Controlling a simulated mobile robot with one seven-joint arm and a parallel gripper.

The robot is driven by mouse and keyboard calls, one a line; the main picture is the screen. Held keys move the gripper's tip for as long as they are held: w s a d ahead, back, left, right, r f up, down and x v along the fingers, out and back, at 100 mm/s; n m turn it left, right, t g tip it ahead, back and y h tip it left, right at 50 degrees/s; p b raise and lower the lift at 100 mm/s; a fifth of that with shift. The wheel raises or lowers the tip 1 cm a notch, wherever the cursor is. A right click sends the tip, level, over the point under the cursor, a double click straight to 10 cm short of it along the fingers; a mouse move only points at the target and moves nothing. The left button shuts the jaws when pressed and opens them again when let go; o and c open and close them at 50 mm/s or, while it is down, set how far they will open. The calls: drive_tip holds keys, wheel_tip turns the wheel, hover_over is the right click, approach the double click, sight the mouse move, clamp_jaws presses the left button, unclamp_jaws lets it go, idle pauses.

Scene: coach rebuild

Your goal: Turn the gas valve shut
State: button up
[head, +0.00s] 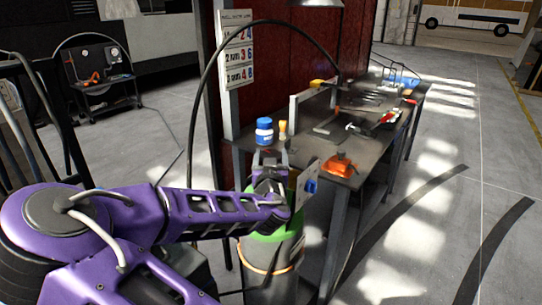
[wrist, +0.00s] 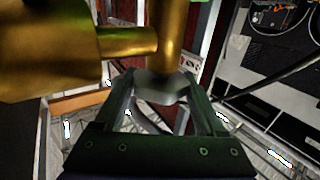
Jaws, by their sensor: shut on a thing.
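The brass gas valve (wrist: 165,40) fills the top of the wrist view, with a thick side body (wrist: 45,45) at left. A grey piece (wrist: 163,86), which looks like its handle, lies between the fingers of my gripper (wrist: 165,95). My gripper is shut on this piece. In the head view, my gripper (head: 270,158) is above the green-shouldered gas cylinder (head: 270,240), and a small brass part (head: 283,131) shows just beyond it. My arm hides much of the cylinder's top. I cannot tell how far the valve is turned.
A workbench (head: 325,168) stands right behind the cylinder, with a blue jar (head: 264,131), an orange tool (head: 340,164) and several hand tools. A black hose (head: 205,75) arches overhead. A tool cart (head: 100,85) stands back left. The floor at right is clear.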

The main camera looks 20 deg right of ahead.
drive_tip(key=shift+m+h, duration=0.3)
drive_tip(key=shift+h, duration=0.2)
drive_tip(key=shift+w+a+m+g+h+b, duration=0.1)
drive_tip(key=shift+m+g+h+b, duration=0.2)
drive_tip(key=shift+m+g+h, duration=3.5)
drive_tip(key=shift+g, duration=0.45)
drive_tip(key=shift+m+g+h, duration=1.2)
drive_tip(key=shift+g, duration=0.45)
drive_tip(key=m+g, duration=0.3)
drive_tip(key=g, duration=0.1)
drive_tip(key=m+g, duration=0.3)
drive_tip(key=g, duration=0.2)
drive_tip(key=shift+d+r+g, duration=0.1)
drive_tip(key=shift+d+g, duration=0.1)
drive_tip(key=shift+g, duration=0.1)
drive_tip(key=shift+m+g+y, duration=1)
drive_tip(key=shift+m+g, duration=0.7)
drive_tip(key=shift+g, duration=0.9)
drive_tip(key=o, duration=1.3)
